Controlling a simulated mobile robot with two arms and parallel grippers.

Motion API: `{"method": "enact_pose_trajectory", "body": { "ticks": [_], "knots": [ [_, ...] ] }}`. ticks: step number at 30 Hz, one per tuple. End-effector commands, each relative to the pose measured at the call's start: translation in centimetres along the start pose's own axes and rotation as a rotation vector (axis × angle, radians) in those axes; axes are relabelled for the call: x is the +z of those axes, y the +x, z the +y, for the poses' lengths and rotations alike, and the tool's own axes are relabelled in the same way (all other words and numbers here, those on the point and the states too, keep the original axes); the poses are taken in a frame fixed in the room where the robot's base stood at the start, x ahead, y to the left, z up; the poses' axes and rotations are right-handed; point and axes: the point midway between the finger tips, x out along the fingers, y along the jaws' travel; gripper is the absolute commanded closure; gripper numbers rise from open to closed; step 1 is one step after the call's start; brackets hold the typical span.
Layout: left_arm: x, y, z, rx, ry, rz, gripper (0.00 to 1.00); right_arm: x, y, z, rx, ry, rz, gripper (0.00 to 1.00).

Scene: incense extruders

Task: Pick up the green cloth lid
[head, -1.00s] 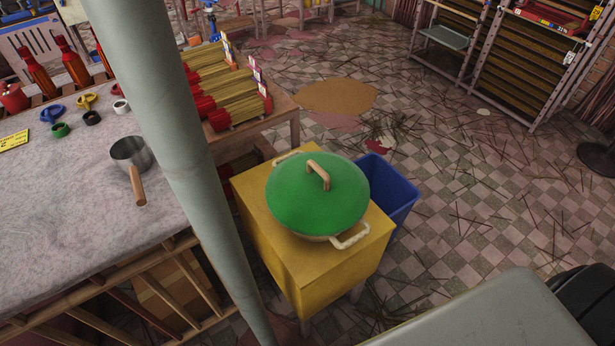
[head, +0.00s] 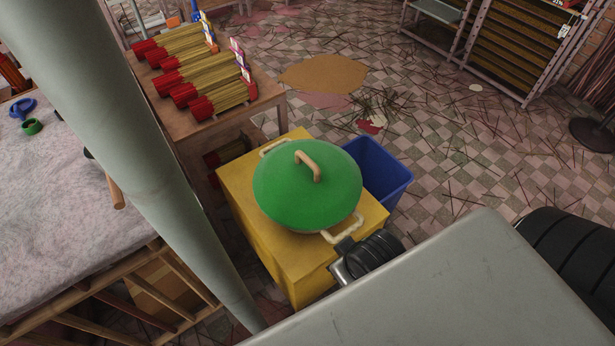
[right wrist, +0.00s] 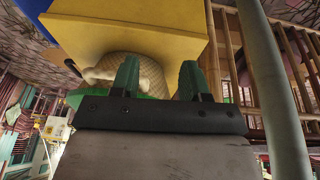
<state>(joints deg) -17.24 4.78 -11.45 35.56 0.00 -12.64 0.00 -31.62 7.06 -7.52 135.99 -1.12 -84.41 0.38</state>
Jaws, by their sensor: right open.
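The green cloth lid (head: 307,190), a round dome with a tan handle (head: 308,165) on top, covers a pale pot or basket on the yellow cabinet (head: 290,262). A cream side handle (head: 343,229) sticks out at its front right. My right gripper (head: 343,246) is by this side handle, lower than the lid's top; contact cannot be told. In the right wrist view, its two green fingers are apart (right wrist: 158,72), with the woven basket side (right wrist: 148,68) beyond them. The lid's green (right wrist: 76,98) shows at the left there. My left gripper is not in view.
A grey pole (head: 130,140) stands left of the cabinet. A blue bin (head: 380,172) is on the floor behind it at the right. A low table with incense bundles (head: 200,80) is at the back left. A stone-topped table (head: 60,220) fills the left.

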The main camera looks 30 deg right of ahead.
Motion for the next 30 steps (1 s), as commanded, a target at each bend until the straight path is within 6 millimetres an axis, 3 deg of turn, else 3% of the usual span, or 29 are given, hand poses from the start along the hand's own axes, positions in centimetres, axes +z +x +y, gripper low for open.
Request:
{"method": "enact_pose_trajectory", "body": {
  "ticks": [2, 10, 14, 17, 21, 23, 27, 30],
  "knots": [
    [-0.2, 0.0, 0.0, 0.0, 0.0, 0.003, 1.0, -3.4, -2.3, 0.8, 0.059, -0.015, 0.142, 0.55],
    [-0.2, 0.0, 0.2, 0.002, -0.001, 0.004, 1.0, -13.5, -5.1, 2.3, 0.229, -0.095, 0.593, 0.55],
    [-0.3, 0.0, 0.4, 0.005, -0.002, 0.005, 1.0, -18.7, -7.8, 1.9, 0.303, -0.177, 0.854, 0.55],
    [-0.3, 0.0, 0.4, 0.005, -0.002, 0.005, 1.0, -23.0, -11.2, 0.8, 0.359, -0.288, 1.111, 0.55],
    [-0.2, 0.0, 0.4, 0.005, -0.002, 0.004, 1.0, -27.7, -17.2, -3.4, 0.408, -0.554, 1.523, 0.55],
    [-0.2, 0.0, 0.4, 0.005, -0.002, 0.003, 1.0, -28.6, -19.4, -5.8, 0.41, -0.705, 1.684, 0.55],
    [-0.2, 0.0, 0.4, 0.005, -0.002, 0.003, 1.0, -28.5, -22.1, -11.7, 0.366, -1.14, 1.976, 0.55],
    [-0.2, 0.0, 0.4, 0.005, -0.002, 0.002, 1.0, -27.1, -21.7, -15.2, 0.292, -1.522, 2.082, 0.55]
  ]
}}
